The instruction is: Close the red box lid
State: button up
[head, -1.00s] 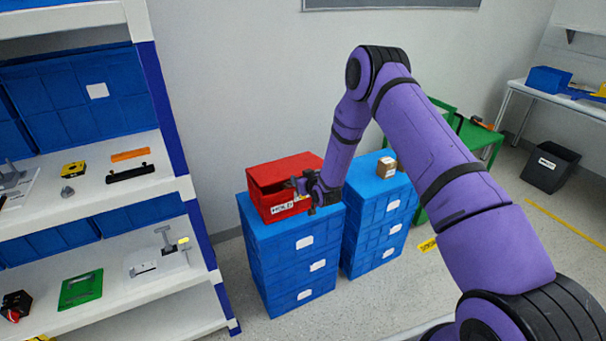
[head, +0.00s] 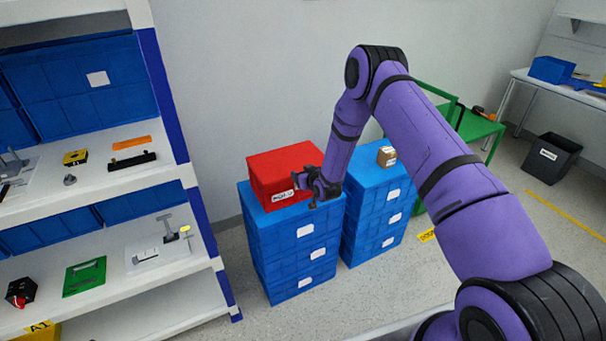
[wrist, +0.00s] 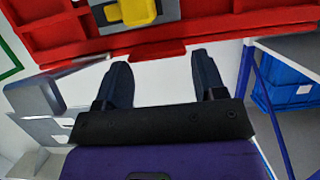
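The red box (head: 268,183) stands on a stack of blue crates in the head view. Its lid (head: 283,161) lies flat over the box, and no gap shows at the front. A white label is on its front. My gripper (head: 302,182) is at the box's front right corner and hides part of it. In the wrist view, my gripper (wrist: 162,78) has its two dark fingers apart with nothing between them. Red box parts (wrist: 225,30) with a yellow and grey piece (wrist: 137,12) are just beyond the fingertips; I cannot tell whether they touch.
The blue crate stack (head: 297,255) bears the red box. A second blue stack (head: 372,222) with a small brown carton (head: 386,156) stands to its right. A shelf (head: 110,190) with tools is at the left. Open floor lies in front of the stacks.

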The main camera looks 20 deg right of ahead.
jog(key=v, duration=1.1)
jog(key=shift+w, duration=0.1)
